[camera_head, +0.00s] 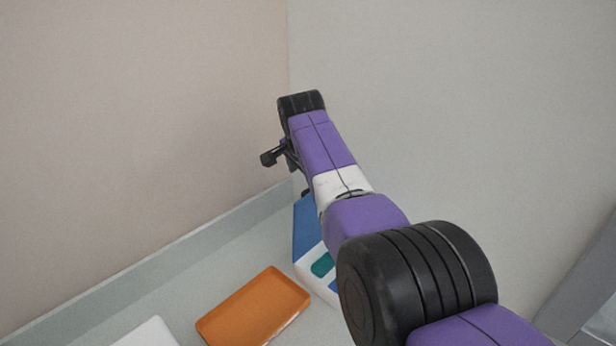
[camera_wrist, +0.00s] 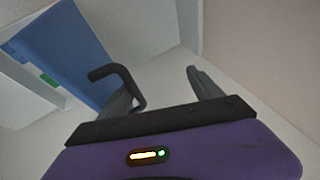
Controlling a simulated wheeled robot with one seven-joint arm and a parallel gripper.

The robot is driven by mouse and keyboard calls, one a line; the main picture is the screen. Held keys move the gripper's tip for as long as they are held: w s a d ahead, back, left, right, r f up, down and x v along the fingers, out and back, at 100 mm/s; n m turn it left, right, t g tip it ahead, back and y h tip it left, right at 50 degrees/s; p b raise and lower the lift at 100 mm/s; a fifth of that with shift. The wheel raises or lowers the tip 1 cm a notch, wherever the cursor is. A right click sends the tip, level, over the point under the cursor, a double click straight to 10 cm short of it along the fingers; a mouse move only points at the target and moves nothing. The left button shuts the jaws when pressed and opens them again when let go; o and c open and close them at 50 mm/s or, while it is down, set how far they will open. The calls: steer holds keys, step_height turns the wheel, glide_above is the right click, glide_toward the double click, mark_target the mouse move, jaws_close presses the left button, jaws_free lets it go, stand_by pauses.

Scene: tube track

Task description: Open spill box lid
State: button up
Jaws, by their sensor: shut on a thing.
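The spill box (camera_head: 306,228) shows below my arm in the head view, with blue and white sides and a teal patch. My arm hides much of it. In the wrist view the blue panel of the box (camera_wrist: 62,48) stands tilted at upper left, with a green patch near its lower edge. My gripper (camera_wrist: 160,85) has its two grey fingers spread apart. A black bent bar (camera_wrist: 105,70), which looks like a handle, lies against the left finger. My gripper is shut on it, though the grip itself is not clear. I cannot tell how far the lid stands open.
An orange tray (camera_head: 254,308) lies on the grey counter (camera_head: 180,290) left of the box. A white object (camera_head: 148,333) sits at the bottom edge. Two walls meet in a corner close behind my gripper. A grey frame (camera_head: 590,285) stands at right.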

steer(key=o, duration=0.6)
steer(key=a+r, duration=0.1)
steer(key=a+r+p, duration=0.1)
steer(key=r, duration=0.1)
steer(key=a+r, duration=0.1)
steer(key=r, duration=0.1)
steer(key=shift+s+r+p, duration=0.1)
steer(key=shift+r+p, duration=0.1)
steer(key=shift+p, duration=0.1)
steer(key=shift+s+a+r+p, duration=0.1)
steer(key=shift+a+r+p, duration=0.15)
steer(key=shift+r+p, duration=0.2)
steer(key=shift+s+a+r+p, duration=0.1)
steer(key=shift+a+r+p, duration=0.15)
steer(key=shift+r, duration=0.25)
steer(key=shift+s+r, duration=0.1)
steer(key=shift+s, duration=0.1)
steer(key=c, duration=1.1)
steer(key=shift+d+f, duration=0.2)
steer(key=shift+f, duration=0.05)
steer(key=shift+d+f, duration=0.1)
steer(key=shift+f, duration=0.1)
steer(key=b+v, duration=0.2)
steer(key=v, duration=0.5)
steer(key=shift+s+r, duration=0.3)
